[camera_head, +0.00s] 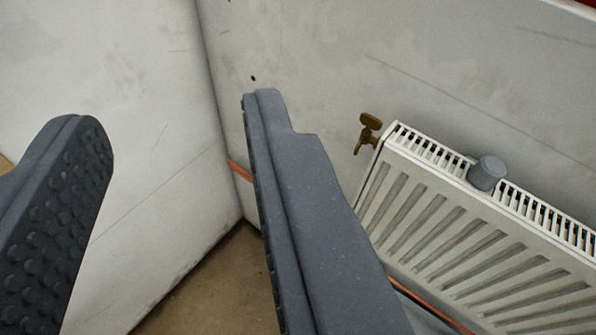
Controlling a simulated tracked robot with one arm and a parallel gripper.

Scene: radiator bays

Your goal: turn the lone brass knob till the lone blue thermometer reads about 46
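My gripper (172,112) is open and empty, its two dark grey fingers wide apart in the foreground. A small brass knob (369,128) with a flat, key-like head sits at the upper left corner of a white radiator (402,143). The knob is to the right of my right finger and farther off, with a clear gap between them. No blue thermometer shows in this view. My right finger hides part of the wall and the radiator's lower left.
A grey cylinder (487,172) stands on the radiator's top grille. Pale walls meet in a corner behind my fingers. A copper pipe (240,171) runs low along the right wall. Brown floor (205,285) shows between the fingers. A red edge (584,4) shows at top right.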

